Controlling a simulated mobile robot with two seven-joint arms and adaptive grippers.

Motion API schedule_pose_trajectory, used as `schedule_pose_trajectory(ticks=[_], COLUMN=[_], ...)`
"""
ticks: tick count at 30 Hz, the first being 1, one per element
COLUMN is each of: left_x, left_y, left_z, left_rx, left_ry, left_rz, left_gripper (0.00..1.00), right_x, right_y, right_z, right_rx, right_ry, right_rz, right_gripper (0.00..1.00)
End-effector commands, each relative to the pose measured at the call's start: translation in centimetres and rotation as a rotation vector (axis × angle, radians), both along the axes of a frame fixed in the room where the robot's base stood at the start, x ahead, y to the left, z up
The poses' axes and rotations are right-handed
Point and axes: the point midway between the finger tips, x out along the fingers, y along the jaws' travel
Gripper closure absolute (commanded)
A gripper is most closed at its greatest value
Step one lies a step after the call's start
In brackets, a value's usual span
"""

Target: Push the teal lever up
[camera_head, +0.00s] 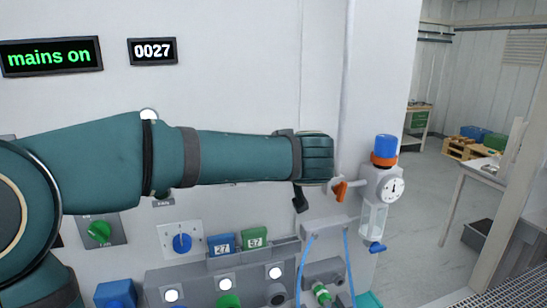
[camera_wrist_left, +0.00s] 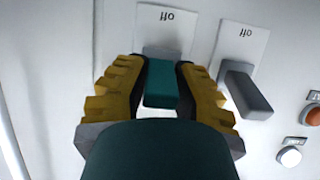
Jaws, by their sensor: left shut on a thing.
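The teal lever (camera_wrist_left: 161,92) shows in the left wrist view, between the yellow-padded fingers of my left gripper (camera_wrist_left: 158,72). The gripper is shut on it. The lever sits on a white plate (camera_wrist_left: 178,22) with an "off" label that reads upside down in this view. In the head view my left arm reaches across the panel from the left. Its wrist hides the teal lever and the fingertips there. My right gripper is in neither view.
A grey lever (camera_wrist_left: 247,92) with its own "off" plate stands close to the right in the wrist view. Knobs and lit buttons lie below my arm.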

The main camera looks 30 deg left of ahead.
Motion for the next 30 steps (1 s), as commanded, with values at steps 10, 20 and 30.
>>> schedule_pose_trajectory(ticks=[10, 20, 30], left_x=[0.1, 0.09, 0.08], left_y=[0.18, 0.18, 0.14], left_z=[0.23, 0.2, 0.19], left_rx=[-0.065, -0.069, -0.069], left_ry=[0.055, 0.06, 0.059], left_rz=[0.001, 0.002, 0.001], left_gripper=[1.0, 1.0, 0.43], right_x=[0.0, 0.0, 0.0], right_y=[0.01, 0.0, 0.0], right_z=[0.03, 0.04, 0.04], right_rx=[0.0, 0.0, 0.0], right_ry=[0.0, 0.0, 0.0], right_rz=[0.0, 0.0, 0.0], right_gripper=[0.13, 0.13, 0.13])
